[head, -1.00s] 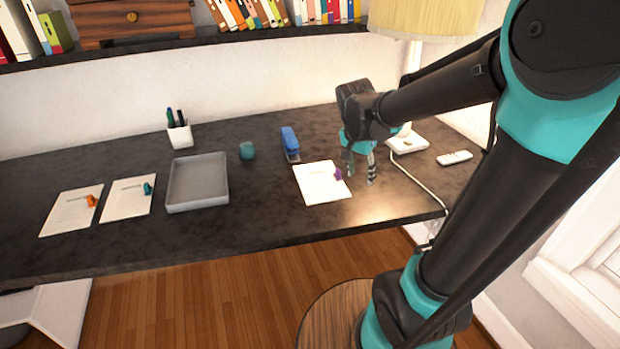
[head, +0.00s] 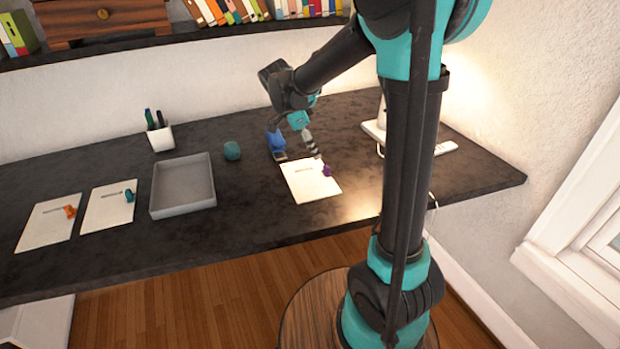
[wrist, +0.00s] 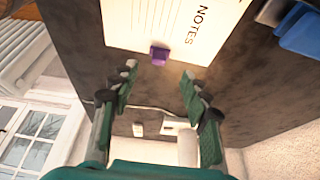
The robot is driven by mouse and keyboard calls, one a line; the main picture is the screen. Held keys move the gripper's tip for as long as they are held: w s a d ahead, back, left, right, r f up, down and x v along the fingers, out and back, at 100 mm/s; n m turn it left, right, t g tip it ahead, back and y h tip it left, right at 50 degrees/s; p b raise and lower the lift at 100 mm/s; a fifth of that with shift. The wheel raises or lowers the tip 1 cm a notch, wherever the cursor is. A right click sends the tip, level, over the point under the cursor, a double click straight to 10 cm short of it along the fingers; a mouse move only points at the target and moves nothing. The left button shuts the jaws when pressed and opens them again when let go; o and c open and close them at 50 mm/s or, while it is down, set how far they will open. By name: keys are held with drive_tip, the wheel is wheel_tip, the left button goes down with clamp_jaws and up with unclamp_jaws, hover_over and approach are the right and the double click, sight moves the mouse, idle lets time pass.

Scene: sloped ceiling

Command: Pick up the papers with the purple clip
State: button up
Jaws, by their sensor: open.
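The white sheets (head: 306,184) with the purple clip (head: 327,170) lie flat on the dark desk. The clip sits at their upper right edge in the head view. My gripper (head: 299,152) is open, just behind the sheets and near the blue stapler. In the wrist view the sheets (wrist: 185,22) show printed "NOTES". There the purple clip (wrist: 159,54) lies ahead of the open fingertips (wrist: 159,72), roughly centred between them. Nothing is between the fingers. The height of the fingertips over the desk is hard to tell.
The blue stapler (head: 276,142) stands close to my gripper. To the left are a teal cup-like object (head: 232,150), a grey tray (head: 156,207), a pen cup (head: 160,138), and papers with a teal clip (head: 107,208) and an orange clip (head: 46,224). A lamp base (head: 374,131) is at right.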

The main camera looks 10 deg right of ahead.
sight(324, 166)
drive_tip(key=x, duration=0.4)
drive_tip(key=shift+d+x, duration=0.2)
drive_tip(key=shift+x, duration=1.1)
drive_tip(key=shift+d+x, duration=0.15)
drive_tip(key=shift+x, duration=1.15)
drive_tip(key=shift+w+r, duration=0.1)
drive_tip(key=shift+r, duration=0.05)
drive_tip(key=shift+c, duration=0.4)
clamp_jaws()
